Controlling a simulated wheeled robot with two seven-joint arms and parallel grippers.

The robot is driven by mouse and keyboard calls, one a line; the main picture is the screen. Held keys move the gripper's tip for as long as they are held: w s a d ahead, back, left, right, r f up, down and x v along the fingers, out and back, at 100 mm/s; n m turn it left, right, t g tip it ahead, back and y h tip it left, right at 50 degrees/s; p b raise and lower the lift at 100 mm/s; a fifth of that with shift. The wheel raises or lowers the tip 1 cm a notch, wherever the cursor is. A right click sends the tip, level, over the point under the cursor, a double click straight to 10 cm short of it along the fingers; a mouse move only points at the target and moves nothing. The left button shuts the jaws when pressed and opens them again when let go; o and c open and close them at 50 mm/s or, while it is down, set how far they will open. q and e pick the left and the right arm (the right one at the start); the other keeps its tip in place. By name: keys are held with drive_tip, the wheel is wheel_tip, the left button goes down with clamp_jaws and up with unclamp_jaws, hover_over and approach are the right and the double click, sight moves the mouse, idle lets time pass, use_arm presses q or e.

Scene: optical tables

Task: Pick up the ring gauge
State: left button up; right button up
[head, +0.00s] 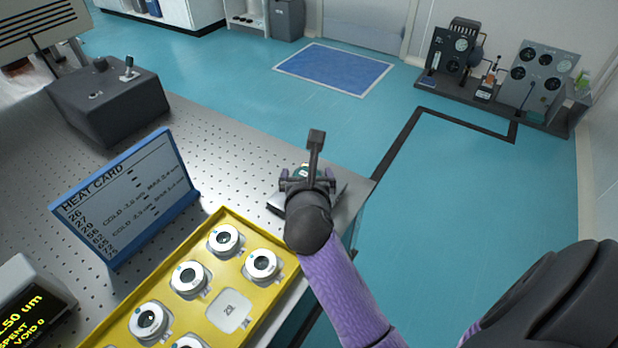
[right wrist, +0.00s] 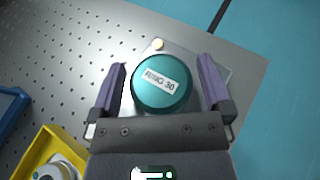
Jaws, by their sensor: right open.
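The ring gauge is a round teal piece labelled "RING 30" (right wrist: 162,88) in the right wrist view. It sits on a light metal plate (right wrist: 215,73) near the table corner. In the head view only a small teal part (head: 299,172) shows, mostly hidden by my gripper. My right gripper (head: 306,178) is over it, pointing down. In the right wrist view its purple fingers (right wrist: 162,70) are open, one on each side of the teal piece, with visible gaps. Whether the fingers are level with it in height I cannot tell. My left gripper is not in view.
A yellow tray (head: 262,318) with several white ring-shaped pieces stands at the front. A blue-framed heat card (head: 128,200) stands behind it to the left. A dark control box (head: 108,100) is at the back left. The perforated table (head: 225,130) is clear between; its edge lies just right.

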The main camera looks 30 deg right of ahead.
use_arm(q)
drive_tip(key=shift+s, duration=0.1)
use_arm(e)
clamp_jaws()
